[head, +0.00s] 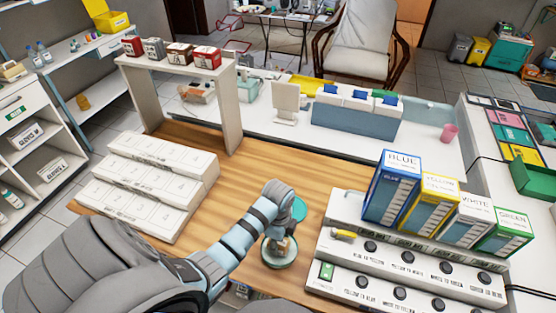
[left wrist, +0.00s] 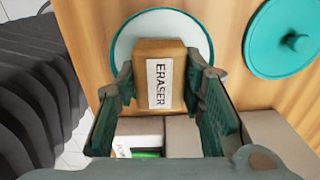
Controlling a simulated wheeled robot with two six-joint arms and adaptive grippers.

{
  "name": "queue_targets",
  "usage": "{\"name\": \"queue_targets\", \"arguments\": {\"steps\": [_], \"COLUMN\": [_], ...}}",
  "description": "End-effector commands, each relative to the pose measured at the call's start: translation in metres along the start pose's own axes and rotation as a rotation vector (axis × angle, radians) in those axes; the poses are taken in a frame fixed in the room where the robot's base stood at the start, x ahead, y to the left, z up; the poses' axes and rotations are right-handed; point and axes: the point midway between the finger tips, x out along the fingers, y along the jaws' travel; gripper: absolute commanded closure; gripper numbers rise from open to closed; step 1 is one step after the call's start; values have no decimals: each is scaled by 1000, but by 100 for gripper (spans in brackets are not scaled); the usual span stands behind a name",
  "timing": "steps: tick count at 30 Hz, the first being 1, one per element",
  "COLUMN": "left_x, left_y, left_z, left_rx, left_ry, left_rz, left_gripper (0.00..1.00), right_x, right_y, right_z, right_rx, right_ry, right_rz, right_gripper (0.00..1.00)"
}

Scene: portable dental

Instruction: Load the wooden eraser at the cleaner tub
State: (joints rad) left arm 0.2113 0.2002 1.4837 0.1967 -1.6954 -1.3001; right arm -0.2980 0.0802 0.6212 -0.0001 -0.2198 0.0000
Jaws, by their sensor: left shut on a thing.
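The wooden eraser (left wrist: 172,86) is a brown block with a white "ERASER" label. My left gripper (left wrist: 160,80) is shut on it, one finger on each side. The cleaner tub (left wrist: 126,48) is round and pale with a teal rim, and lies behind the eraser in the left wrist view. In the head view the tub (head: 282,264) is under my left gripper (head: 281,243); how deep the eraser sits in it cannot be told. My right gripper is not in view.
White consoles (head: 400,292) with dark knobs and blue, yellow, white and green boxes (head: 392,190) stand to the right. White stepped trays (head: 150,185) and a shelf arch (head: 230,110) stand to the left. Bare wooden table (head: 265,165) lies beyond the tub.

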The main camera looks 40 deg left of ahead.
Motion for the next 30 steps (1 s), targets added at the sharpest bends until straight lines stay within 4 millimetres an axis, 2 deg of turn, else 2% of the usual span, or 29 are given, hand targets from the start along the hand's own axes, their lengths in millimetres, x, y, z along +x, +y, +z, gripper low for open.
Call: {"name": "queue_targets", "arguments": {"steps": [4, 30], "left_x": [0, 10], "left_y": [0, 0], "left_z": [0, 0], "left_rx": [0, 0], "left_ry": [0, 0], "left_rz": [0, -1], "left_gripper": [86, 86], "right_x": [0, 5], "right_y": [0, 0], "right_z": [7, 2], "right_rx": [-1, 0], "right_ry": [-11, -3], "right_rz": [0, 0], "right_gripper": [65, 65]}}
